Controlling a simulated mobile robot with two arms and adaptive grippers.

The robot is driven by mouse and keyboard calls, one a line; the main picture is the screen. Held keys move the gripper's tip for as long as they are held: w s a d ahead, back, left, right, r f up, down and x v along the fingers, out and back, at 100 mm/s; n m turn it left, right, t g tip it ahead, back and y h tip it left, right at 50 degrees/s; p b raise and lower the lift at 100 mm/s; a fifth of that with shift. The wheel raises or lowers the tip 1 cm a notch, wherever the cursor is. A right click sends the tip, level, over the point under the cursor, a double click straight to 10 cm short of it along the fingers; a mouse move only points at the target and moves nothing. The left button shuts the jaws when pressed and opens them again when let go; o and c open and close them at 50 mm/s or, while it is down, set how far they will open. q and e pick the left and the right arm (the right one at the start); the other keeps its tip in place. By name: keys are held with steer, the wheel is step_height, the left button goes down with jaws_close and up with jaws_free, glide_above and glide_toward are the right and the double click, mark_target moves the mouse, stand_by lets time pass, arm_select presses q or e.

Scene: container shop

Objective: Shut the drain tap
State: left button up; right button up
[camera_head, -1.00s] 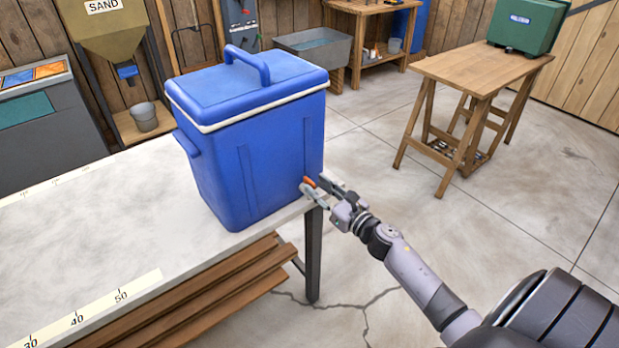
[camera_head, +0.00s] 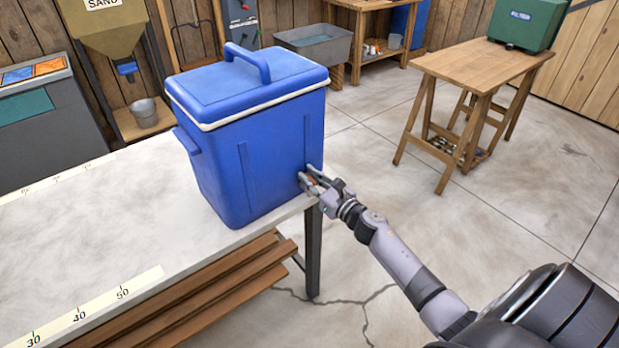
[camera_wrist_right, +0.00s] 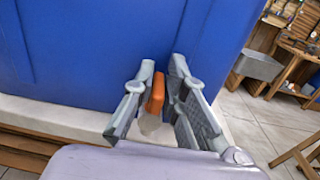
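A blue cooler (camera_head: 270,150) with a white-rimmed lid and top handle stands on the pale worktop's right corner. Its drain tap has an orange lever (camera_wrist_right: 155,93) over a whitish, translucent body (camera_wrist_right: 149,123), low on the cooler's side. In the wrist view the lever stands roughly upright. My right gripper (camera_head: 307,173) is at the tap, with its fingers on either side of the lever; it also shows in the wrist view (camera_wrist_right: 162,70). The fingers look open, with a gap on the lever's right; contact on its left is unclear. My left gripper is out of view.
The worktop (camera_head: 100,235) is clear left of the cooler, with ruler strips along its edges. Brown boards (camera_head: 210,300) lie below its front edge. A wooden trestle table (camera_head: 480,65) with a green case (camera_head: 525,25) stands at the right. Open floor lies between.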

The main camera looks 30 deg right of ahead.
jaws_close()
steer(key=shift+a+f, duration=0.1)
steer(key=shift+a, duration=0.05)
steer(key=shift+m+h, duration=0.6)
steer(key=shift+h, duration=0.3)
steer(key=m+h+b, duration=0.1)
steer(key=m+h, duration=0.1)
steer(key=h, duration=0.1)
steer(key=m+g+h+b, duration=0.1)
steer(key=m+h+b, duration=0.1)
steer(key=m+h, duration=0.1)
steer(key=shift+a+f+g+h, duration=0.1)
steer(key=shift+g+h, duration=0.2)
steer(key=shift+h, duration=0.5)
steer(key=m+g+h+b, duration=0.3)
steer(key=m+g+h, duration=0.2)
steer(key=h, duration=0.1)
steer(key=shift+h, duration=0.3)
steer(key=shift+r+m+g+h+b, duration=0.2)
steer(key=shift+m+g+h+b, duration=1)
steer(key=shift+m+g, duration=0.85)
steer(key=shift+r+g, duration=0.1)
steer(key=shift+g, duration=0.35)
